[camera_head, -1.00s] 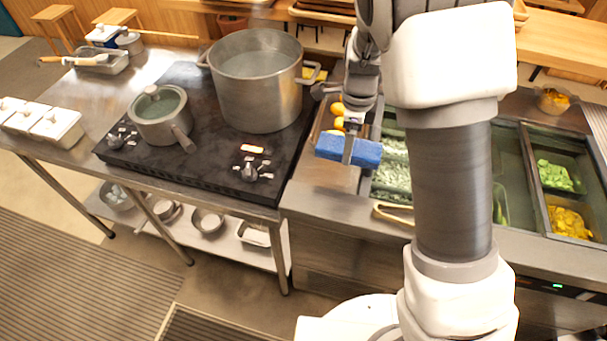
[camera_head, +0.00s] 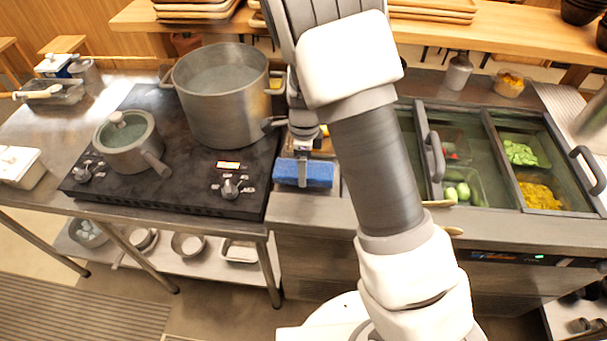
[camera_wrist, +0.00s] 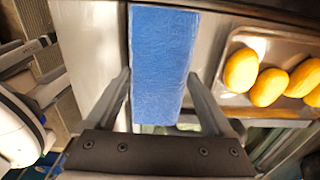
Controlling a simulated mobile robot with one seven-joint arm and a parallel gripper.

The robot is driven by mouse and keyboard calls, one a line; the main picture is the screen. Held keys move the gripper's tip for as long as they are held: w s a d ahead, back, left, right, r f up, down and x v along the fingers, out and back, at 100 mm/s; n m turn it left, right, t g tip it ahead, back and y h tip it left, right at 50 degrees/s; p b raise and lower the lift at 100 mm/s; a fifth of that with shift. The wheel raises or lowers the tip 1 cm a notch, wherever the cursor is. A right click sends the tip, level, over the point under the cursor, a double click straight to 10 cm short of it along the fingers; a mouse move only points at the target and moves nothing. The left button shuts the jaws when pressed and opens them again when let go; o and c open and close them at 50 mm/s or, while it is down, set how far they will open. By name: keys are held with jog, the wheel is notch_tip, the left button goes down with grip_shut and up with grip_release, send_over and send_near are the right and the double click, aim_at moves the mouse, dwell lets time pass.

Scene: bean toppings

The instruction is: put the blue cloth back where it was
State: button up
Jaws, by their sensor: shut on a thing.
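The blue cloth (camera_head: 304,175), a flat, box-shaped pad, is in my gripper (camera_head: 303,152) at the front of the counter, just right of the stove. In the wrist view the cloth (camera_wrist: 162,65) lies lengthwise between the two fingers of my gripper (camera_wrist: 162,92). The cloth looks level in the head view. I cannot tell whether its underside touches the counter (camera_head: 318,208).
A large pot (camera_head: 222,105) and a smaller lidded pot (camera_head: 128,145) stand on the black stove (camera_head: 200,178) to the left. A metal tray (camera_wrist: 285,45) of yellow-orange round items is beside the cloth. Topping bins (camera_head: 541,196) are to the right.

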jog(key=shift+f, duration=1.7)
jog(key=shift+f, duration=0.15)
jog(key=o, duration=0.9)
notch_tip(320, 180, up, 13)
jog(key=shift+s+f, duration=0.1)
jog(key=shift+f, duration=0.1)
jog(key=s+d+r+n+t+y, duration=0.1)
jog(key=s+d+r+n, duration=0.2)
jog(key=s+r+n, duration=0.3)
jog(key=s+d+r+n+t+y, duration=0.15)
jog(key=s+r+n, duration=0.25)
jog(key=r, duration=0.4)
jog(key=shift+s+d+r+n+t+h, duration=0.45)
jog(key=shift+s+d+r+n, duration=0.45)
jog(key=shift+s+n, duration=1)
jog(key=shift+s+d+r+n+t+h, duration=0.4)
jog(key=shift+s+d+r+n+t, duration=0.3)
jog(key=shift+s+n, duration=1.15)
jog(key=shift+s+d+r+n+t+h, duration=0.4)
jog(key=shift+s+d+r+n, duration=0.8)
jog(key=shift+s, duration=1.2)
